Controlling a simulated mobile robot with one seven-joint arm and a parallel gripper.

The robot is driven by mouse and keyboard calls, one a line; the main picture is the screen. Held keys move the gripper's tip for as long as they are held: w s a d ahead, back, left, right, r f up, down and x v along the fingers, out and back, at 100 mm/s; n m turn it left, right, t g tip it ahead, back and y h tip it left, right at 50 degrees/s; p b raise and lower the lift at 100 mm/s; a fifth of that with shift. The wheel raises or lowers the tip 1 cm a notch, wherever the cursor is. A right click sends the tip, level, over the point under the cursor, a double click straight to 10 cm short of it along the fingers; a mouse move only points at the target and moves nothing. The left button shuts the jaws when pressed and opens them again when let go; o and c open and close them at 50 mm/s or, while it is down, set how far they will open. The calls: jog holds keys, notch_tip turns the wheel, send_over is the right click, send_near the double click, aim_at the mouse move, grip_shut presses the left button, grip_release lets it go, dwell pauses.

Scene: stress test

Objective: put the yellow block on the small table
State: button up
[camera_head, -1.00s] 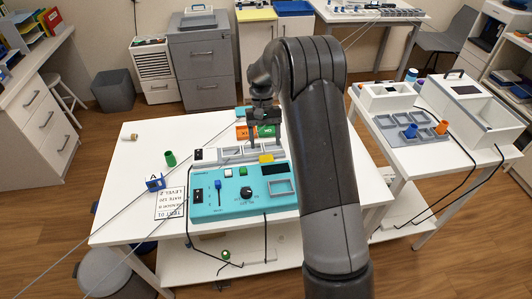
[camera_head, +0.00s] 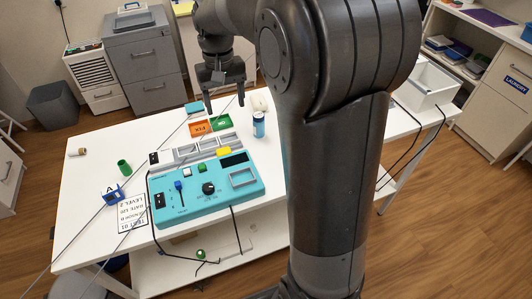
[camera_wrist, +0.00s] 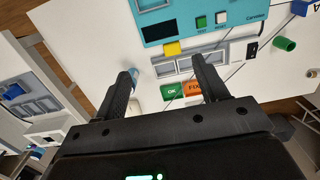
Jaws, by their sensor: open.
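The yellow block (camera_head: 223,151) sits at the back edge of the teal control panel (camera_head: 205,190), beside a row of grey trays. It also shows in the wrist view (camera_wrist: 172,47). My gripper (camera_head: 225,103) is open and empty, raised near the back of the white work table (camera_head: 100,240), beyond the block. In the wrist view, my open fingers (camera_wrist: 162,72) point toward the panel and the block lies between and beyond them. A second, smaller-looking white table (camera_head: 397,122) stands at the right, largely hidden behind my arm.
Orange (camera_head: 200,128) and green (camera_head: 221,123) pads lie behind the panel. A blue can (camera_head: 258,124) stands to their right. A white box (camera_head: 425,85) is on the right table. Dark cables hang from the tables.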

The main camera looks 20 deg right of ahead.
jog(key=s+d+r+t, duration=0.1)
jog(key=s+r+t, duration=0.1)
jog(key=s, duration=0.9)
jog(key=s+d+r+t, duration=0.1)
jog(key=s+t, duration=0.3)
jog(key=s, duration=0.7)
jog(key=shift+s+r, duration=0.35)
jog(key=shift+r, duration=0.05)
jog(key=shift+o, duration=0.4)
jog(key=shift+s+f, duration=0.3)
jog(key=shift+s, duration=0.2)
